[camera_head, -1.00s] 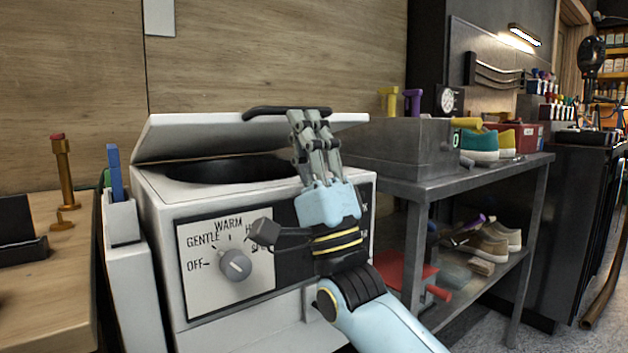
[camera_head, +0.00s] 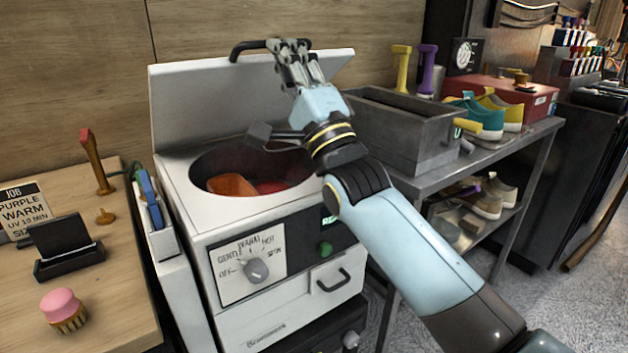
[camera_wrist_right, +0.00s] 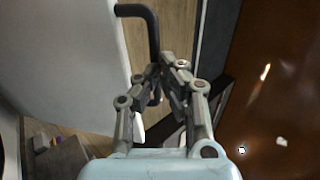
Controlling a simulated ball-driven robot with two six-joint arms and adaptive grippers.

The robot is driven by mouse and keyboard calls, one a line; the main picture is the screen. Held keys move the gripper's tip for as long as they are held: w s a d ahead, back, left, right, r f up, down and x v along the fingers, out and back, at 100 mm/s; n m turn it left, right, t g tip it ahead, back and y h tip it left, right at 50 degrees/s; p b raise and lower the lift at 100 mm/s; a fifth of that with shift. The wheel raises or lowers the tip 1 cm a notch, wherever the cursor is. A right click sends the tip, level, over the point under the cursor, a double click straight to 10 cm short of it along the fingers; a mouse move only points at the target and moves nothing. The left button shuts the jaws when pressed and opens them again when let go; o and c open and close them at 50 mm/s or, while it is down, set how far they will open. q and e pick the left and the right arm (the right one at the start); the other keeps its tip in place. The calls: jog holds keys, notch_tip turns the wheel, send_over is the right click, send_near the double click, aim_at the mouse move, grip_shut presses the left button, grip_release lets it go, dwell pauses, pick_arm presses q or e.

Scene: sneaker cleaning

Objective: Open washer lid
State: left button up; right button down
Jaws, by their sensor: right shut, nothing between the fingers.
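The washer (camera_head: 255,323) is a white box with a dial and a round opening on top. Its white lid (camera_head: 195,105) stands raised, tilted back towards the wooden wall. A black bar handle (camera_head: 250,46) runs along the lid's upper edge, and it also shows in the right wrist view (camera_wrist_right: 152,30). My right gripper (camera_head: 287,46) is at the right end of this handle, with its fingers shut; whether they touch the handle I cannot tell. In the drum (camera_head: 212,168) lie an orange item (camera_head: 232,186) and a red one (camera_head: 270,187). My left gripper is not in view.
A wooden table (camera_head: 115,310) on the left holds a pink brush (camera_head: 62,308) and a job card (camera_head: 25,207). A metal bench (camera_head: 490,150) on the right carries a grey bin (camera_head: 405,135) and sneakers (camera_head: 482,118). My right arm crosses in front of the bench.

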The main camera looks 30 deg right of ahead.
pick_arm(q)
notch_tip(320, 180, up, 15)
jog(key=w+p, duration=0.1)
jog(key=p, duration=1.2)
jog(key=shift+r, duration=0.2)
pick_arm(e)
jog(key=w+a+r+g, duration=0.1)
jog(key=w+r+g, duration=0.1)
jog(key=w+r, duration=0.6)
jog(key=w+r+g, duration=0.1)
jog(key=w+r, duration=0.7)
jog(key=w, duration=0.7)
jog(key=shift+w+a+r+g, duration=0.3)
jog(key=shift+w+a+g, duration=0.1)
pick_arm(q)
jog(key=shift+p, duration=0.3)
